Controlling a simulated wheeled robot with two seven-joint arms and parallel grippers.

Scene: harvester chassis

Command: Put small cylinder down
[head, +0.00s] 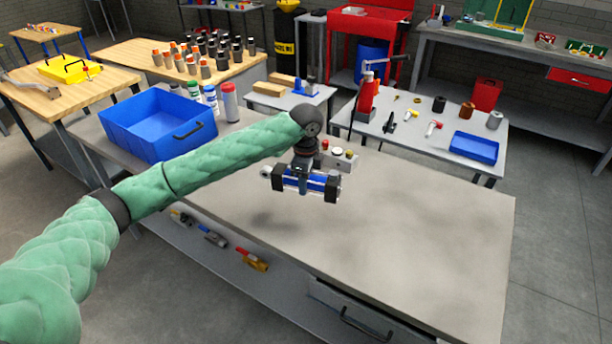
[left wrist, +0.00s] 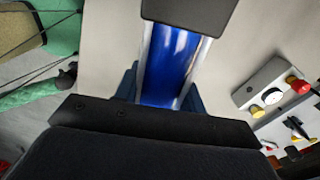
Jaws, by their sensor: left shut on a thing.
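The small cylinder (head: 318,182) has a blue barrel with black end blocks and a silver rod eye at its left end. My left gripper (head: 302,186) is shut on it around the middle. The cylinder lies roughly level and appears held a little above the grey workbench (head: 400,245), with a soft shadow on the top to its left. In the left wrist view the blue barrel (left wrist: 172,65) and a black end block (left wrist: 190,12) fill the upper middle; the fingertips are mostly hidden. My right gripper is in neither view.
A grey block with red, white and yellow knobs (head: 341,159) sits just behind the cylinder; it also shows in the left wrist view (left wrist: 275,92). A blue crate (head: 158,128) and several spray cans (head: 230,101) stand at the back left. The bench's front and right are clear.

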